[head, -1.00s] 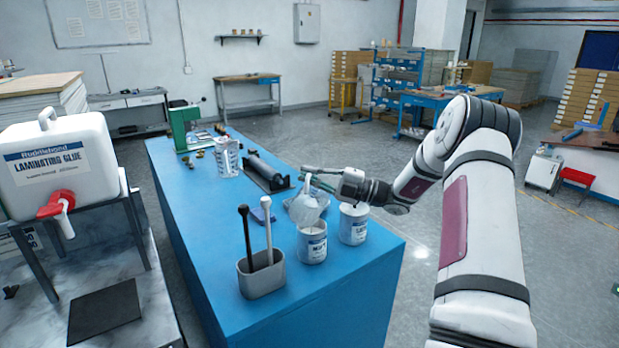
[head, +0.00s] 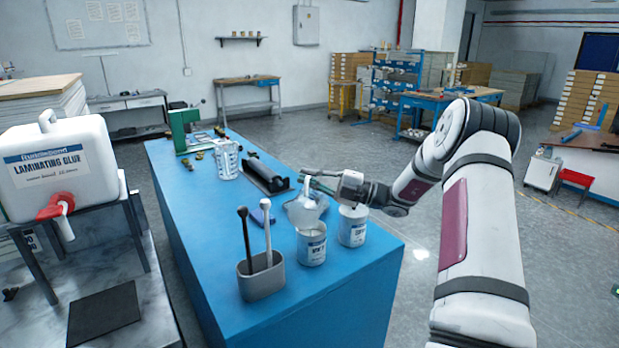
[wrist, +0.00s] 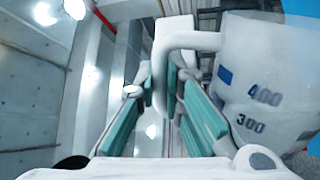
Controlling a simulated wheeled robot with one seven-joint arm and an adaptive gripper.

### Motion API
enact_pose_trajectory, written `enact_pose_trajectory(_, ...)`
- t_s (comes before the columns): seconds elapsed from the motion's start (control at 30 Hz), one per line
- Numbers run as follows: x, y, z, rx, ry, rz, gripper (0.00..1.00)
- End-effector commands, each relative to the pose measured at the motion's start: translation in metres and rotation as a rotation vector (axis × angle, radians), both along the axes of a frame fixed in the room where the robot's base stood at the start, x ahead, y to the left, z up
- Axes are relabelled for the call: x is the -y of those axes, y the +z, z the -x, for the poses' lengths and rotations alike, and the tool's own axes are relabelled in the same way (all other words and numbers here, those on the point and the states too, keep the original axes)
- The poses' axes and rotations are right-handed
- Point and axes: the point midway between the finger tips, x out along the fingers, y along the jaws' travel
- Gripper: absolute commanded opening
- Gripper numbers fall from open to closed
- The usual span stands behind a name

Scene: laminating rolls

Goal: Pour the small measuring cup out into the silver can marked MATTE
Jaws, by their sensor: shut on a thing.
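The small clear measuring cup (head: 306,214) is held up in the head view, tilted, right above the mouth of a silver can (head: 312,246) with a white and blue label. The label is too blurred to read surely, but it seems to start with M. My gripper (head: 322,183) is shut on the cup's handle. In the wrist view the handle (wrist: 160,70) lies between the green finger pads, and the cup wall (wrist: 262,85) shows the marks 400 and 300. I cannot tell whether liquid is running out.
A second silver can (head: 353,228) stands close on the right. A grey holder (head: 262,280) with a black and a white stick stands in front. A larger measuring jug (head: 227,160) and a black roller (head: 265,174) are further back on the blue table (head: 200,225).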

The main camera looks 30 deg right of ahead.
Motion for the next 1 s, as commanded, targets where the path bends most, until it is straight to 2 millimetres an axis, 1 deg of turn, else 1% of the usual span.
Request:
enact_pose_trajectory(0.27, 0.001, 0.0, -0.001, -0.004, 0.0, -0.004, 0.0)
enact_pose_trajectory(0.8, 0.014, 0.003, -0.014, -0.097, 0.0, -0.093, 0.0)
enact_pose_trajectory(1.0, 0.016, 0.004, -0.017, -0.113, -0.001, -0.109, 0.0)
